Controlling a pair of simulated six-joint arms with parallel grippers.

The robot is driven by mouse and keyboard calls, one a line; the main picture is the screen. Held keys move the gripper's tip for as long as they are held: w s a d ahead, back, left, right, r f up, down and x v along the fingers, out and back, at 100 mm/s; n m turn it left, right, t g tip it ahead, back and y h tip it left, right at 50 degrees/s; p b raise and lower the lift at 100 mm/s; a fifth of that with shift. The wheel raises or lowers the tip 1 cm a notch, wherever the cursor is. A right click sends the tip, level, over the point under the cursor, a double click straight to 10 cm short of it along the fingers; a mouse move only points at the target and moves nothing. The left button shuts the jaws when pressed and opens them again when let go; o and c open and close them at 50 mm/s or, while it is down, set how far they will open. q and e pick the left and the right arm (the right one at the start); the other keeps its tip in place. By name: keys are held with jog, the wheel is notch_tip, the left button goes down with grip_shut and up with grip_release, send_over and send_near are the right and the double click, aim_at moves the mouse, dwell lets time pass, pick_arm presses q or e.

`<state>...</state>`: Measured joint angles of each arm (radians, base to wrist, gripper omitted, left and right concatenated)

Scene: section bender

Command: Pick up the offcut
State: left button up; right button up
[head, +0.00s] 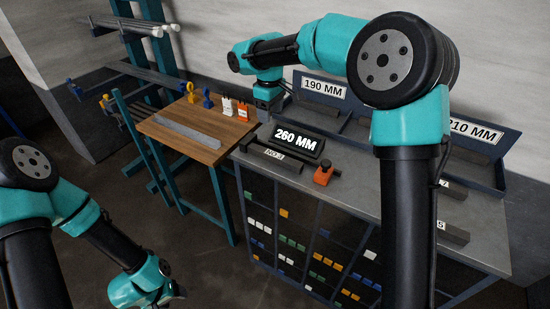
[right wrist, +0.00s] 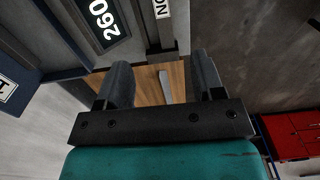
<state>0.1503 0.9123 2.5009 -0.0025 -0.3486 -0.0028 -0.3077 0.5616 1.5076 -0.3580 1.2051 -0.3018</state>
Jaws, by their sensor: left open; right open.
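A grey metal length (head: 188,133), which looks like the offcut, lies on the wooden table top (head: 208,155). In the right wrist view, part of a grey strip (right wrist: 165,88) shows against the wood between the fingers. My right gripper (head: 266,107) is open and empty, above the border between the wooden table and the grey bench, right of the grey length. Its two fingers show apart in the right wrist view (right wrist: 161,65). My left gripper (head: 172,296) is open, low at the bottom left, away from the table; its fingers are partly cut off.
The grey bench (head: 345,190) carries a 260 MM sign (head: 296,138), a dark NO.3 bar (head: 273,157) and an orange block (head: 323,175). Labelled bins stand behind. Blue, yellow, white and orange items line the wooden table's back edge. A tube rack (head: 140,70) stands behind left.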

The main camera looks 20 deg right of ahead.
send_near(271, 153)
notch_tip(271, 153, down, 5)
jog(key=shift+w+f, duration=0.1)
jog(key=shift+w, duration=0.05)
dwell(0.4)
jog(key=shift+s+f, duration=0.2)
jog(key=shift+f, duration=2.4)
jog(key=shift+c, duration=0.3)
jog(key=c, duration=1.1)
jog(key=shift+r, duration=0.2)
